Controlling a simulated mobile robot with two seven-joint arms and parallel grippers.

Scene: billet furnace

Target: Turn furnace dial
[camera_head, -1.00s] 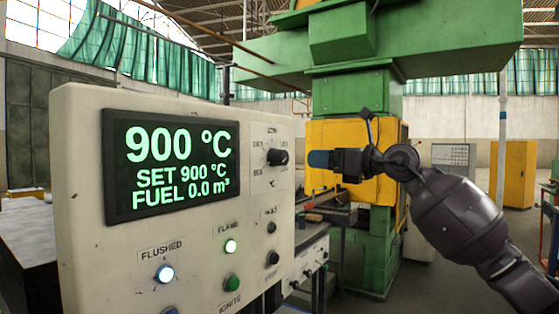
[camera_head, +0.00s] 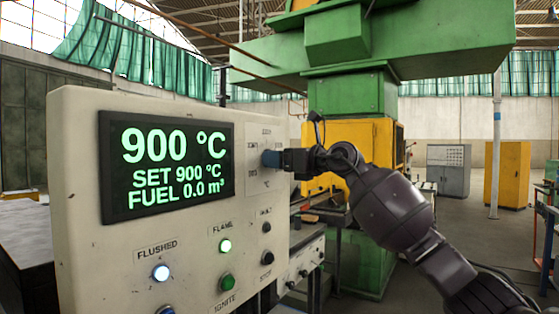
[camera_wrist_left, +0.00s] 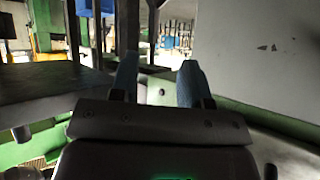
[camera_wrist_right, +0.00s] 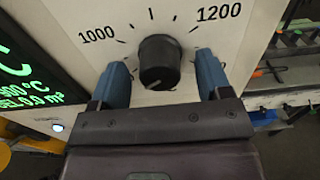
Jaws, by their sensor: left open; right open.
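The furnace dial is a black round knob (camera_wrist_right: 159,62) on the cream control panel (camera_head: 85,200), with printed marks 1000 and 1200 around it in the right wrist view. My right gripper (camera_wrist_right: 163,82) is open, its blue fingers on either side of the knob's lower part; contact cannot be told. In the head view the right gripper (camera_head: 271,158) hides the dial. The green display (camera_head: 168,165) reads 900 °C, SET 900 °C and FUEL 0.0 m³. My left gripper (camera_wrist_left: 158,85) is open and empty in the left wrist view, and is out of the head view.
A green and yellow machine (camera_head: 352,98) stands behind. Open floor lies to the right.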

